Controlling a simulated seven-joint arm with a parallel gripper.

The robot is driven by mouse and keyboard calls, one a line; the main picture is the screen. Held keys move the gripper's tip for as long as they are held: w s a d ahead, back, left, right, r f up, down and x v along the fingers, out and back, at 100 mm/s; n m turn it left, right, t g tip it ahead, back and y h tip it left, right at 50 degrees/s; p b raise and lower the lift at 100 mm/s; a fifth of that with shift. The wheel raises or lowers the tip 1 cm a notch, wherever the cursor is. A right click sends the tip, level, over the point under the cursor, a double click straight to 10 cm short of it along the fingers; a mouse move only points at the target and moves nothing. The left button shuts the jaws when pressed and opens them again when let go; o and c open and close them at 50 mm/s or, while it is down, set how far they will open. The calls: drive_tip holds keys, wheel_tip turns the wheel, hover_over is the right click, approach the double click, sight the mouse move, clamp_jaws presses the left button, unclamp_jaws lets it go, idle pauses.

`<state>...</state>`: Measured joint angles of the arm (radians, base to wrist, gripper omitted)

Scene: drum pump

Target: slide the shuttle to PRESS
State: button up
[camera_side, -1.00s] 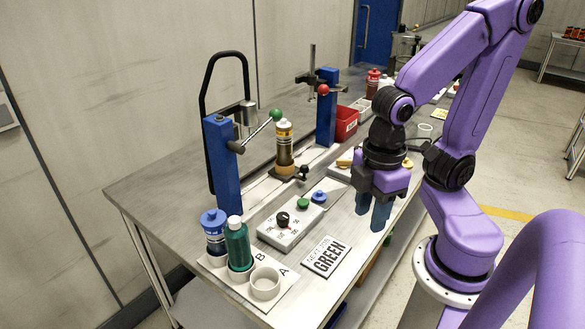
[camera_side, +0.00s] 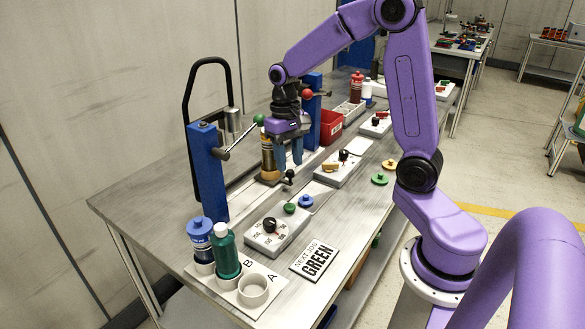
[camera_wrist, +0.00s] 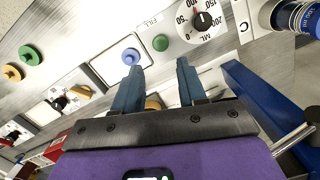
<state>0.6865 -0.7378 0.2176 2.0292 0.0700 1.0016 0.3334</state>
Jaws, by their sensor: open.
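The shuttle (camera_side: 266,178), a tan base carrying an amber bottle (camera_side: 267,155), sits on the rail between two blue posts. A small black knob (camera_side: 290,174) stands at its right side. My gripper (camera_side: 290,162) is open and points down just right of the bottle, with its blue fingers above the knob; I cannot tell whether they touch anything. In the wrist view my open gripper (camera_wrist: 158,80) has a tan part (camera_wrist: 153,103) showing between its fingers, mostly hidden by the gripper body. No PRESS label is readable.
A blue post (camera_side: 208,170) with a green-ball lever (camera_side: 258,119) stands left, and another (camera_side: 313,115) with a red-ball lever (camera_side: 308,94) behind.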

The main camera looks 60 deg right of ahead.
drive_tip(key=w+d+f+m, duration=0.1)
drive_tip(key=w+d+m, duration=0.15)
drive_tip(key=d, duration=0.25)
drive_tip(key=m+t+y, duration=0.3)
drive_tip(key=m+y, duration=0.1)
drive_tip(key=m, duration=1.3)
approach(277, 173)
drive_tip(key=s, duration=0.4)
drive_tip(key=shift+n, duration=0.25)
drive_tip(key=x, duration=0.6)
drive_tip(key=shift+s+f, duration=0.1)
drive_tip(key=shift+f, duration=0.2)
drive_tip(key=shift+h, duration=0.3)
clamp_jaws()
drive_tip(key=shift+d, duration=0.1)
